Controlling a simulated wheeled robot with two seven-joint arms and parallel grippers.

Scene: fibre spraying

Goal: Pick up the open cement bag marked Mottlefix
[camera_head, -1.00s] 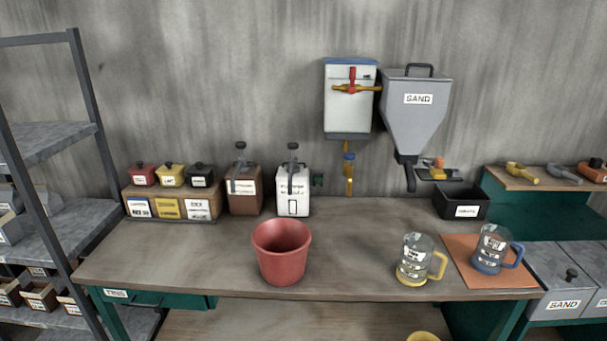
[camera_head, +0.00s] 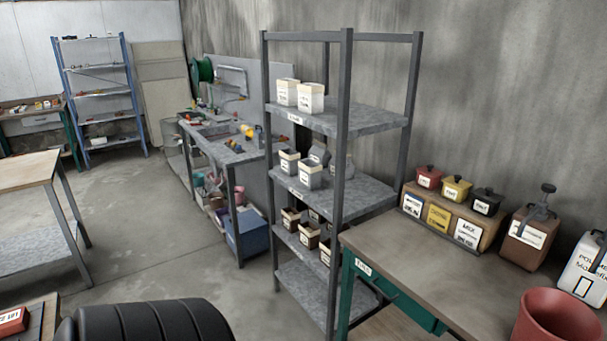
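Several small bags with labels too small to read stand on the grey shelf rack (camera_head: 347,130), so I cannot tell which is marked Mottlefix. Two white bags (camera_head: 311,97) with beige tops are on its top shelf. Grey bags (camera_head: 310,173) with pale rims are on the middle shelf, some partly hidden behind others. Brown bags (camera_head: 308,235) with pale rims are on the lower shelf, partly behind a rack post. Neither of my grippers is in view.
The workbench (camera_head: 400,250) at right holds a red bucket (camera_head: 558,318), lidded pots (camera_head: 456,188), a brown canister (camera_head: 527,238) and a white canister (camera_head: 585,265). A second bench (camera_head: 225,150) stands behind the rack. Open floor (camera_head: 150,220) lies left of the rack.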

